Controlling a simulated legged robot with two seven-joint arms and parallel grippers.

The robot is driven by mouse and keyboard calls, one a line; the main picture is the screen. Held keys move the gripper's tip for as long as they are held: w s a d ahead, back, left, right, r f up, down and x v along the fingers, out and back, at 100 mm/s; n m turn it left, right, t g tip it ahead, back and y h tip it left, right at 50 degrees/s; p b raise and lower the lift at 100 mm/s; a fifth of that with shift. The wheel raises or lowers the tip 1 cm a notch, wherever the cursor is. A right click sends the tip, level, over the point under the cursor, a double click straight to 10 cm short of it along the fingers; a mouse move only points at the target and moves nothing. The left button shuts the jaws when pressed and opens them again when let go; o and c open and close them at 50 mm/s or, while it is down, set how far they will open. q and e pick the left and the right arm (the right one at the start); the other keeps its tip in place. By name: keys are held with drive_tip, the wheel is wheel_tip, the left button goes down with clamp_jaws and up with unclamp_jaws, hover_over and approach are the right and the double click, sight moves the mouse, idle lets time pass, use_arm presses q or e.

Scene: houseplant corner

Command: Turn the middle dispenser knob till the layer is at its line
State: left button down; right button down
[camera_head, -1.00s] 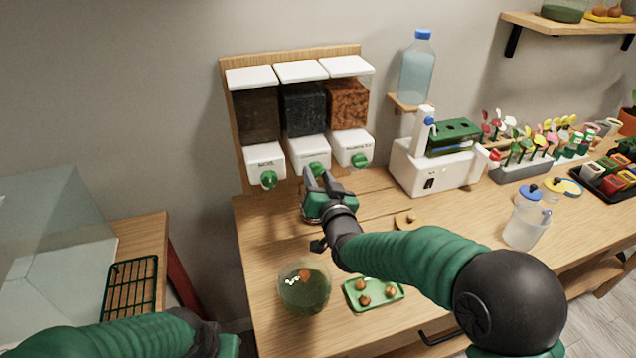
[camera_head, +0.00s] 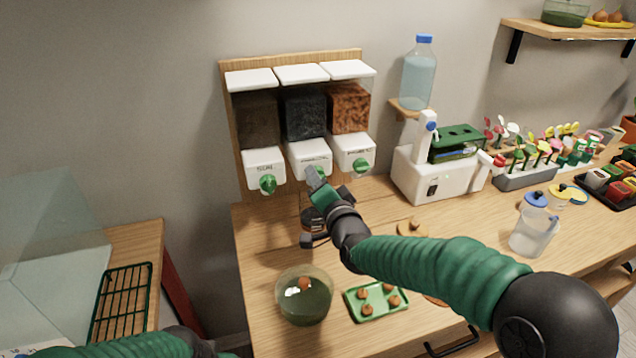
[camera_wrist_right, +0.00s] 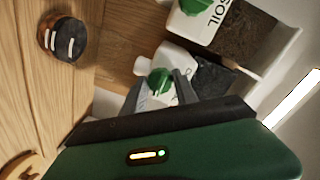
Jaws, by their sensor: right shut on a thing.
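The middle dispenser (camera_head: 311,160) hangs between two others on a wooden wall board and holds dark, nearly black grains. Its green knob (camera_wrist_right: 160,81) shows between my right fingers in the wrist view; in the head view my right gripper (camera_head: 316,180) mostly covers it. My right gripper is shut on this knob. A small glass jar (camera_head: 308,240) stands on the table below, partly hidden by my right arm. The wrist view shows the jar (camera_wrist_right: 62,39) with dark content and pale marks on its side; the layer's height against a line is unclear. My left gripper's fingers are out of view.
A round bowl (camera_head: 304,297) with green liquid and a green tray (camera_head: 376,300) stand near the table's front edge. A white machine (camera_head: 432,176) and a lidded jug (camera_head: 534,232) are to the right. A glass tank (camera_head: 50,235) is at left.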

drive_tip(key=shift+f, duration=0.3)
drive_tip(key=c, duration=1.2)
unclamp_jaws()
drive_tip(key=shift+o, duration=1.2)
drive_tip(key=shift+r, duration=0.15)
drive_tip(key=shift+s+r, duration=0.1)
drive_tip(key=v, duration=1.6)
drive_tip(key=shift+s+d+p, duration=0.2)
drive_tip(key=shift+s+p, duration=0.05)
drive_tip(key=shift+p, duration=0.15)
